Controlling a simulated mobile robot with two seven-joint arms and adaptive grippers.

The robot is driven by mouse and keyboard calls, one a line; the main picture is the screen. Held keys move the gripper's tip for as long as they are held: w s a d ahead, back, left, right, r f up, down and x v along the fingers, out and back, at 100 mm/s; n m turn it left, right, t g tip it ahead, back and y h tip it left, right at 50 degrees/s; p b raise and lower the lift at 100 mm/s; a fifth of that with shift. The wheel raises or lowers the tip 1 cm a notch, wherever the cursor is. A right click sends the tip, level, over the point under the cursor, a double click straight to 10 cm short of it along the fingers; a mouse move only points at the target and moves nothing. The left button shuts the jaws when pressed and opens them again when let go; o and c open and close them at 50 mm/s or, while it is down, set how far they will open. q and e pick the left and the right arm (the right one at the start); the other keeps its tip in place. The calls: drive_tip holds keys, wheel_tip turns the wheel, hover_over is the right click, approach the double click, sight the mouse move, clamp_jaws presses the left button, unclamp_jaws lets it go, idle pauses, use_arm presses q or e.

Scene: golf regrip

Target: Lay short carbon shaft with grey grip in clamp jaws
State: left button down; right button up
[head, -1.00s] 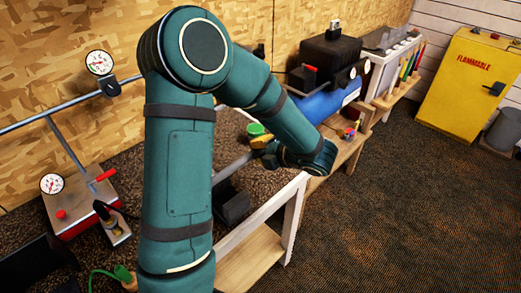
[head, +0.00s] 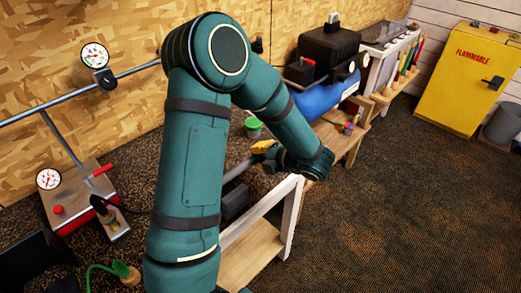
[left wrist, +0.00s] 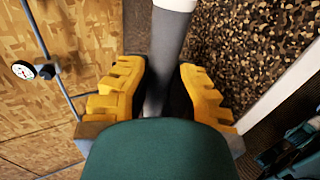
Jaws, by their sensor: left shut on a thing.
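My left gripper (head: 264,152) comes down beyond my teal forearm in the head view, with its yellow fingers partly hidden. In the left wrist view the same gripper (left wrist: 158,95) has its fingers on either side of a grey rod-like grip (left wrist: 166,55) and is shut on it. This looks like the grey-gripped shaft. A white band shows at the top edge of that view. In the head view a grey length of the shaft (head: 238,170) runs down-left from the fingers until my arm hides it. A dark block (head: 234,201) sits below it; I cannot tell whether it is the clamp. My right gripper is out of view.
A red-sided box with a gauge (head: 80,195) and a grey pipe stand at the left. A green cup (head: 253,127), blue cylinder (head: 322,98) and black case (head: 328,55) are behind the gripper. A yellow cabinet (head: 466,80) stands far right.

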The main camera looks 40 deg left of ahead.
use_arm(q)
drive_tip(key=shift+f+b, duration=1)
drive_tip(key=shift+f, duration=1.7)
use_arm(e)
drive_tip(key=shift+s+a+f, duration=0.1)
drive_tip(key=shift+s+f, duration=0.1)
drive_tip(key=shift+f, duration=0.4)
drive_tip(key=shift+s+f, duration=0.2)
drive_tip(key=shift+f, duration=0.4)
use_arm(q)
drive_tip(key=shift+p, duration=0.45)
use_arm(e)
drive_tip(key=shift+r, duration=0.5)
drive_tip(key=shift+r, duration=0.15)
use_arm(q)
drive_tip(key=shift+f, duration=0.3)
drive_tip(key=c, duration=1)
unclamp_jaws()
